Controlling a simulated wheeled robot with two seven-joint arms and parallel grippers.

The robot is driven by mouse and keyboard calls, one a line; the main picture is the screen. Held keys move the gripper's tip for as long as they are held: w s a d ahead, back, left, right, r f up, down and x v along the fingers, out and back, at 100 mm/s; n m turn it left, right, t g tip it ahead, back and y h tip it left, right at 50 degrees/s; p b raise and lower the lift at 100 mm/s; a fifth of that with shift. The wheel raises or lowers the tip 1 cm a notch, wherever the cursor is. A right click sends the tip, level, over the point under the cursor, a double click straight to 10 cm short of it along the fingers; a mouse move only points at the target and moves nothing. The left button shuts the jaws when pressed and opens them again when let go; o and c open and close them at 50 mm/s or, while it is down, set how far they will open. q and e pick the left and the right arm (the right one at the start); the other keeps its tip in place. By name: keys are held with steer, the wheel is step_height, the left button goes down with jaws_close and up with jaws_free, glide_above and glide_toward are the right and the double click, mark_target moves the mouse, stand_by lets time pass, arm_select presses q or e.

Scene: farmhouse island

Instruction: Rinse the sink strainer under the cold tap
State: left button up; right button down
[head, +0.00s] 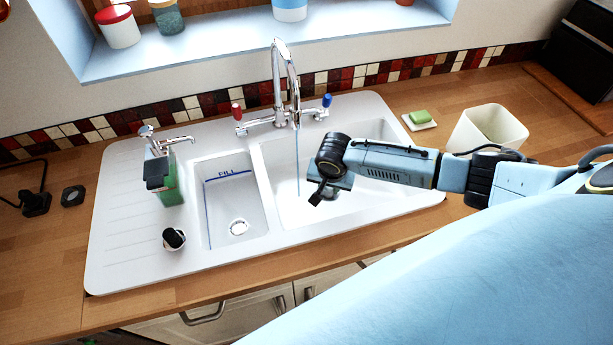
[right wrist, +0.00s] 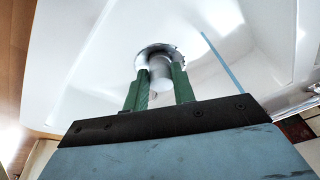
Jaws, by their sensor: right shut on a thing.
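My right gripper (head: 317,196) reaches in from the right over the large basin of the white sink (head: 125,215). In the right wrist view, its green fingers (right wrist: 160,82) are shut on the grey knob of the sink strainer (right wrist: 160,66), whose metal rim shows just beyond the fingertips. The strainer cannot be made out in the head view. The chrome tap (head: 278,75) has a red handle (head: 237,112) and a blue handle (head: 327,100). A thin blue water stream (head: 298,165) falls left of the gripper. In the wrist view a blue streak (right wrist: 222,62) passes right of the strainer, apart from it. My left gripper is out of view.
A smaller basin (head: 226,185) lies to the left. A green bottle (head: 165,180) and a small black-topped item (head: 173,239) stand on the sink's left part. A green sponge on a dish (head: 420,126) and a white tub (head: 487,130) stand right of the sink.

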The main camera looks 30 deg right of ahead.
stand_by(0.4)
steer(key=s+d+r, duration=0.1)
steer(key=s+r, duration=0.3)
steer(key=shift+s+d, duration=0.3)
steer(key=shift+s, duration=0.05)
stand_by(0.4)
